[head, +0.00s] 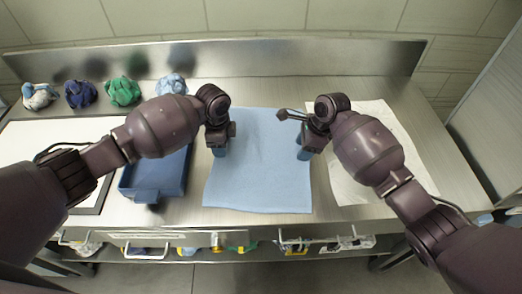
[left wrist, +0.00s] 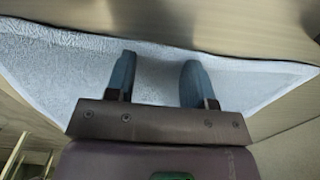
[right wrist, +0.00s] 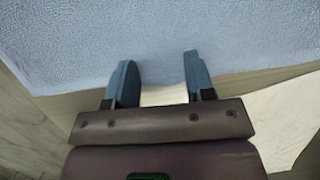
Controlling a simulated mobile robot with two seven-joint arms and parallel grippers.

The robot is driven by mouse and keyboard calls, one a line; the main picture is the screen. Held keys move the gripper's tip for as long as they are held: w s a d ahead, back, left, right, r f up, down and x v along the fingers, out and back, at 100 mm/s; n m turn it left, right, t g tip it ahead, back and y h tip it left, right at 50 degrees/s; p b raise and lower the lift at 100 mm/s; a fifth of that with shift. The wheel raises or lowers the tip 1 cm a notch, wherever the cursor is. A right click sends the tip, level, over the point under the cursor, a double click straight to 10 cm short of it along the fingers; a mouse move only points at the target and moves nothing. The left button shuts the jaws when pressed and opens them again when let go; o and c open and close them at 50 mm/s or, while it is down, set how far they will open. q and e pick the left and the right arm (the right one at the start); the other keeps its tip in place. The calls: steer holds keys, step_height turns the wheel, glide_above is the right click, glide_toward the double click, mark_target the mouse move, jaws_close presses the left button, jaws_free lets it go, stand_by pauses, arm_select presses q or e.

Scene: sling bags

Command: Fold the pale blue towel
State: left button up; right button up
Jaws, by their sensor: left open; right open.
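The pale blue towel (head: 262,160) lies flat and spread out on the steel counter, its near edge close to the counter's front. My left gripper (head: 220,152) is over the towel's left side. In the left wrist view its fingers (left wrist: 153,78) are open with towel (left wrist: 60,75) behind them and nothing between them. My right gripper (head: 303,153) is at the towel's right edge. In the right wrist view its fingers (right wrist: 158,80) are open and empty, straddling the towel's edge (right wrist: 150,40). Whether the fingertips touch the cloth I cannot tell.
A blue tray (head: 165,180) stands left of the towel, partly under my left arm. Several bundled cloths (head: 123,91) sit along the back left. A white sheet (head: 350,185) lies to the right. A white board (head: 60,140) is at far left.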

arm_select(q)
steer(key=shift+f, duration=0.15)
arm_select(e)
steer(key=shift+f, duration=0.1)
arm_select(q)
jaws_close()
arm_select(e)
steer(key=shift+s, duration=0.1)
jaws_close()
